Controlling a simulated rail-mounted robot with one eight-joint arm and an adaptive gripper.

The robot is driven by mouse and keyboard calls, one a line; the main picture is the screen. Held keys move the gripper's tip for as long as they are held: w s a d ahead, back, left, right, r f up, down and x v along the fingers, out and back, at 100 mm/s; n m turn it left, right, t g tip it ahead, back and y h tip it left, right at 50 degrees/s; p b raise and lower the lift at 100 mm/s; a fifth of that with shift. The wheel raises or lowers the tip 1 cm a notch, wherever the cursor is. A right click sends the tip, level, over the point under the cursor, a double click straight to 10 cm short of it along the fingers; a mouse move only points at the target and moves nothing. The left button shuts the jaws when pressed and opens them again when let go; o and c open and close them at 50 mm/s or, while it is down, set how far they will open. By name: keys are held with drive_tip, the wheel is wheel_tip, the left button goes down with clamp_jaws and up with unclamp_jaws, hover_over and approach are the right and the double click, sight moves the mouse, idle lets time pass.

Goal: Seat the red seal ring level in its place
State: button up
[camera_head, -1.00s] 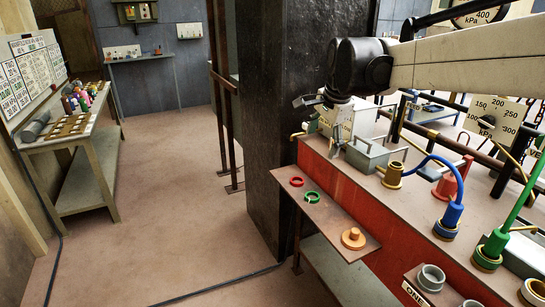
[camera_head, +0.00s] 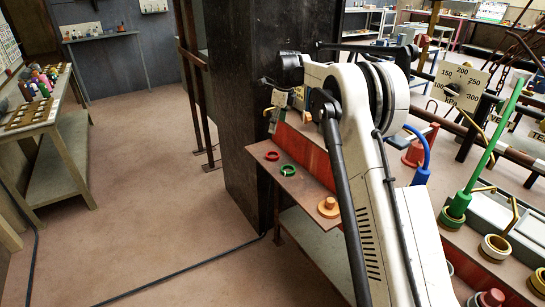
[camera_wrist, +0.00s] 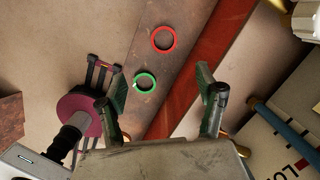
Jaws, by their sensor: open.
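The red seal ring (camera_head: 272,156) lies flat on a narrow brown shelf (camera_head: 309,191), beside a green ring (camera_head: 288,170). In the wrist view the red ring (camera_wrist: 153,39) is beyond my fingertips, upper middle, with nothing around it. The green ring (camera_wrist: 136,83) is nearer, between the fingers in the picture. My gripper (camera_wrist: 163,85) is open and empty, its two fingers spread wide. In the head view my gripper (camera_head: 274,111) is above the shelf's far end, partly hidden by my arm. I cannot tell which place is the red ring's.
An orange stepped disc (camera_head: 328,207) sits at the shelf's near end. A dark pillar (camera_head: 235,110) stands close left of the shelf. The red-sided bench (camera_head: 310,150) carries hoses, fittings and a gauge plate (camera_head: 461,86). Open floor lies left.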

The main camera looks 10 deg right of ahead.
sight(273, 152)
drive_tip(key=shift+m, duration=0.4)
drive_tip(key=f, duration=0.5)
drive_tip(key=w+f, duration=0.1)
drive_tip(key=f, duration=0.4)
drive_tip(key=w+a+f+b, duration=0.1)
drive_tip(key=f, duration=0.4)
drive_tip(key=shift+w+a+f, duration=0.1)
drive_tip(key=shift+w+f, duration=0.1)
drive_tip(key=shift+w, duration=0.05)
drive_tip(key=shift+c, duration=0.2)
drive_tip(key=c, duration=1)
drive_tip(key=shift+r, duration=0.1)
